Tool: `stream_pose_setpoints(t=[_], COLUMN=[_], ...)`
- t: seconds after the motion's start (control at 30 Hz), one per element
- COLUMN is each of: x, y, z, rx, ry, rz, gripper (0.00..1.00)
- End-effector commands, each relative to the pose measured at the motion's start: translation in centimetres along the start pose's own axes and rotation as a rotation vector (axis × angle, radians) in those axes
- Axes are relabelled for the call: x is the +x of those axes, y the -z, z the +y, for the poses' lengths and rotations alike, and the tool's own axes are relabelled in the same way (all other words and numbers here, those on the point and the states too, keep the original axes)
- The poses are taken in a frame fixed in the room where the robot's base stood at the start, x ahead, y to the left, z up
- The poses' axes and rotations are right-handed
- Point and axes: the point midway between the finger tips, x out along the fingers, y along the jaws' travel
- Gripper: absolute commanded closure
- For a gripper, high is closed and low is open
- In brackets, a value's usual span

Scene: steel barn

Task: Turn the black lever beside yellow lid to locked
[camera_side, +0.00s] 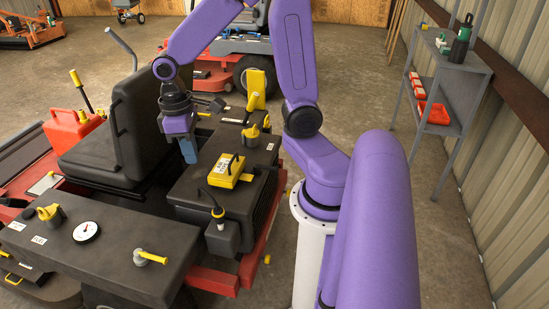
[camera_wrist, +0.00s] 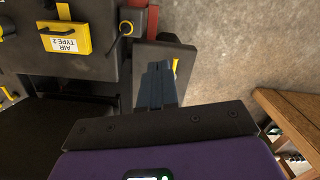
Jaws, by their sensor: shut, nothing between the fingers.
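The yellow lid (camera_side: 226,171), a box with a white label and black handle, sits on the dark console beside the seat. It shows in the wrist view (camera_wrist: 63,40) with its label upside down. The black lever (camera_side: 208,199) rises from a yellow collar on a black block (camera_side: 222,239), just nearer the camera than the lid. My gripper (camera_side: 189,152) is shut and empty, apart from the lever, above the console's seat side. Its fingers (camera_wrist: 156,85) point away from the wrist.
The black seat (camera_side: 108,140) stands left of my gripper. A nearer console (camera_side: 100,255) carries a gauge and yellow knobs. Another yellow knob (camera_side: 250,137) and an upright yellow part (camera_side: 256,88) stand behind the lid. A grey shelf (camera_side: 450,75) is at right.

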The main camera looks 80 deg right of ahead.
Motion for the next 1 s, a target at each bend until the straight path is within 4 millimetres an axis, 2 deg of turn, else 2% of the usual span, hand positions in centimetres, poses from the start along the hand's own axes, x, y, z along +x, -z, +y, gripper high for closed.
stream_pose_setpoints(t=[0.23, 0.5, 0.77, 1.0], x=[1.3, 3.3, 5.9, 8.7], y=[2.6, 3.2, 1.4, -2.5], z=[6.5, 14.5, 22.5, 29.3], rx=[0.281, 0.579, 0.866, 1.130], ry=[0.027, 0.064, 0.108, 0.156], rz=[-0.030, -0.059, -0.084, -0.104], gripper=[1.00, 1.00, 1.00, 1.00])
